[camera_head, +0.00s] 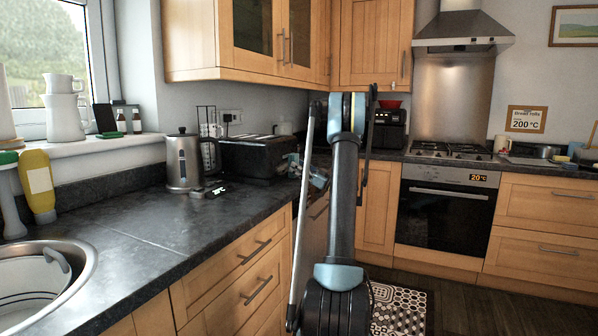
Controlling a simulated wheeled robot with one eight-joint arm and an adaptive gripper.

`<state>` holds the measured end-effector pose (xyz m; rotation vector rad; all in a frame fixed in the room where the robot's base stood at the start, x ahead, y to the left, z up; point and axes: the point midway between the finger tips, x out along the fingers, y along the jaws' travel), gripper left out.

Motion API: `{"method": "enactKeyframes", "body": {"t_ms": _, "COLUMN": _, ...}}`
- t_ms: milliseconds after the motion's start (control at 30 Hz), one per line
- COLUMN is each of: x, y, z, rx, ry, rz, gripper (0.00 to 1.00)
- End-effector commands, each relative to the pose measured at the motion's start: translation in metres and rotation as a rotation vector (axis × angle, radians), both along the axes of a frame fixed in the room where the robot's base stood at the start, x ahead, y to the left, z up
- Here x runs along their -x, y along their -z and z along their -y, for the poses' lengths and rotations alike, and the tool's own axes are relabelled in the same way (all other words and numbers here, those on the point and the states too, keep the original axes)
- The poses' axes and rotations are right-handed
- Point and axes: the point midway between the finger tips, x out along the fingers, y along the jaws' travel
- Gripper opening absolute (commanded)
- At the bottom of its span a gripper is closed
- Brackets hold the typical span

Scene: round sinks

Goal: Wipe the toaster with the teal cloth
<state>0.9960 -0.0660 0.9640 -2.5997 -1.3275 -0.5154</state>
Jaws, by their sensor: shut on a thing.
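The black toaster (255,157) stands on the dark worktop below the wall cabinets, to the right of the kettle. A small blue-teal patch, which looks like the teal cloth (294,161), shows at the toaster's right end. My gripper (314,176) is just right of the toaster, partly hidden behind my upright arm. It is shut on the cloth, though the fingertips are small and hard to make out. Whether the cloth touches the toaster or sits just in front of its end, I cannot tell.
A steel kettle (183,160) stands left of the toaster, with a small dark item (208,190) in front. A wire rack (207,130) is behind. The round sink (40,285) is at front left. The worktop (140,225) between is clear. Wall cabinets (250,40) hang above.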

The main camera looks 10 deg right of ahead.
Motion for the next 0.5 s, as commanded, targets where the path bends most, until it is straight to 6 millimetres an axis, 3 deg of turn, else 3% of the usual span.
{"method": "enactKeyframes", "body": {"t_ms": 500, "x": 0.024, "y": 0.000, "z": -0.016, "rx": 0.000, "ry": 0.000, "rz": 0.000, "gripper": 0.29}}
